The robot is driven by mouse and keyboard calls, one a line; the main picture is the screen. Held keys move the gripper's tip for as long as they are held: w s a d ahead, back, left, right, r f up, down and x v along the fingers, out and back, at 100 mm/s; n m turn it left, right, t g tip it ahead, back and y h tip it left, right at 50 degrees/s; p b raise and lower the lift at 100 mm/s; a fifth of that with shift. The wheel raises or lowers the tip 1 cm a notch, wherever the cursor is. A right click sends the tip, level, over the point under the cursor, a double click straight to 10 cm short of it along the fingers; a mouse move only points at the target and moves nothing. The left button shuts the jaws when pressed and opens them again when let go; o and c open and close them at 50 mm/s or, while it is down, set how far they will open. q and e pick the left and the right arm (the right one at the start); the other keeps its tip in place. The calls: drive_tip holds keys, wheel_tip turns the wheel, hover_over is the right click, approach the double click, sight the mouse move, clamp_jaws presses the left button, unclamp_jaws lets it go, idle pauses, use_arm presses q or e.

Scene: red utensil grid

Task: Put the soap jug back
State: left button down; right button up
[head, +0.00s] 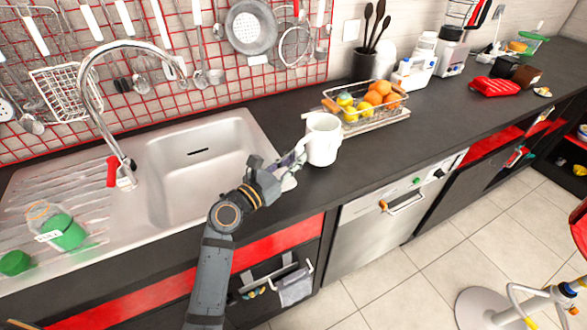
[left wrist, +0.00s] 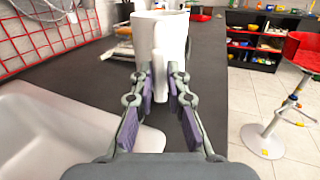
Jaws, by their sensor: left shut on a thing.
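A white jug (head: 323,142) is upright over the dark counter, just right of the sink. In the left wrist view the jug (left wrist: 160,40) is straight ahead, with its handle (left wrist: 160,85) toward me. My left gripper (head: 292,163) reaches it from the left in the head view. In the left wrist view the fingers of the left gripper (left wrist: 158,90) are closed in on the handle from both sides. I cannot tell whether the jug's base touches the counter. My right gripper is not in view.
The sink (head: 200,165) with a curved faucet (head: 95,70) is at left. A wire basket of fruit (head: 365,105) stands close behind the jug. A green container (head: 65,232) sits on the drainboard. The counter front right of the jug is clear. A stool (head: 490,308) stands at lower right.

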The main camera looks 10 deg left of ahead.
use_arm(q)
wheel_tip(320, 180, down, 2)
drive_tip(key=shift+f, duration=0.25)
drive_tip(key=shift+f, duration=0.15)
drive_tip(key=c, duration=1.3)
unclamp_jaws()
drive_tip(key=shift+c, duration=0.2)
